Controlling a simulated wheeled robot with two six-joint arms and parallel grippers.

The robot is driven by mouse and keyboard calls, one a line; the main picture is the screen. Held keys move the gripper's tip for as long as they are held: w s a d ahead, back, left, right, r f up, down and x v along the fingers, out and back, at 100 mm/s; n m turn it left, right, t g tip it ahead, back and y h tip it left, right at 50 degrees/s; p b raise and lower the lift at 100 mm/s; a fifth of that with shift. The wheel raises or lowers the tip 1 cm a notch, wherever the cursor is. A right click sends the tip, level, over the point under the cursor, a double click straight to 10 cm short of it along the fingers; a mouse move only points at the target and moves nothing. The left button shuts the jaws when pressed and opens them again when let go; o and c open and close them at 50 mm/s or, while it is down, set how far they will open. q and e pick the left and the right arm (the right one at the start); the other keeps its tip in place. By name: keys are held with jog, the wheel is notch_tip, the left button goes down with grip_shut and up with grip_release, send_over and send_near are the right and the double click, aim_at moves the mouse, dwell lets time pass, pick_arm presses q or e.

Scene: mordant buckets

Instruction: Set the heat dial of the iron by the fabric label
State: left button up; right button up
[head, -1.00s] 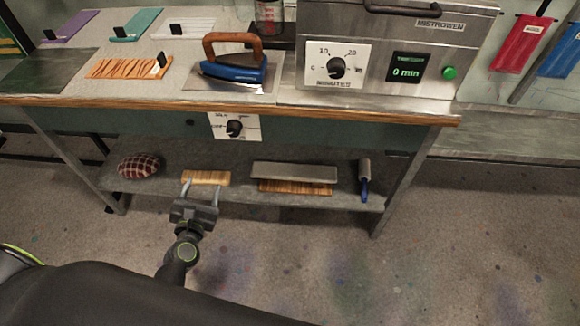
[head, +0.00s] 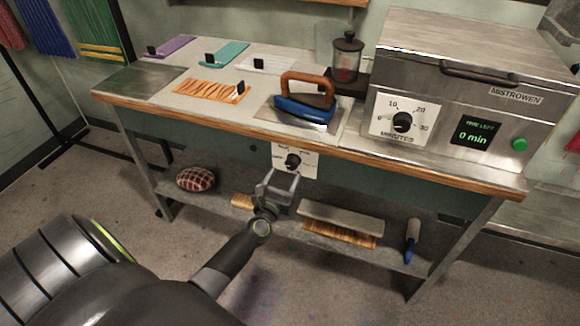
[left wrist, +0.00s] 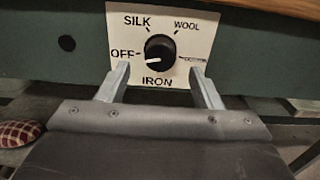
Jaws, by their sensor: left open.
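The iron's heat dial (head: 293,161) is a black knob on a white plate on the bench's front. In the left wrist view the dial (left wrist: 160,49) has its white mark toward OFF; SILK and WOOL are readable, the right-hand word is not. My left gripper (head: 280,180) is open just in front of and below the dial. Its fingers (left wrist: 160,75) stand apart to either side of the knob's lower part, not visibly touching it. The blue iron (head: 307,108) with a wooden handle rests on the bench. An orange striped fabric (head: 205,91) with a black tag (head: 240,88) lies left of it; the tag's text is unreadable.
Purple (head: 172,46), teal (head: 228,54) and white (head: 275,63) fabrics with black tags lie behind. A steel machine (head: 470,90) with a minutes dial stands at right. The lower shelf holds a checked cushion (head: 196,179), wooden blocks and a blue-handled roller (head: 412,240).

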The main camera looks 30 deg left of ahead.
aim_at(290, 166)
pick_arm(q)
jog(key=x, duration=0.5)
jog(key=c, duration=1)
